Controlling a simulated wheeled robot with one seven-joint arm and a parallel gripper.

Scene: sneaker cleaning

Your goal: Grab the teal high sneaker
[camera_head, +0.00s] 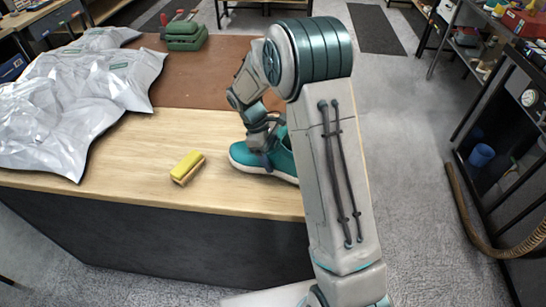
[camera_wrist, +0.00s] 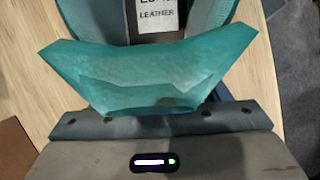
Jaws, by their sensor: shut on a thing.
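The teal sneaker (camera_head: 245,156) with a white sole stands on the wooden workbench, partly hidden behind my arm. In the wrist view the teal sneaker (camera_wrist: 150,75) fills the upper middle, with a pale label inside reading "LEATHER". My gripper (camera_head: 268,150) is at the sneaker and shut on its upper edge. In the wrist view a dark bar of my gripper (camera_wrist: 160,122) lies right against the teal material. The fingertips themselves are mostly hidden. The far part of the sneaker is hidden by my arm.
A yellow brush or sponge (camera_head: 187,167) lies on the workbench (camera_head: 130,165) left of the sneaker. Crumpled silver plastic bags (camera_head: 75,95) cover the left side. A green vise-like tool (camera_head: 185,35) stands at the back. Shelving (camera_head: 500,100) stands across the floor at right.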

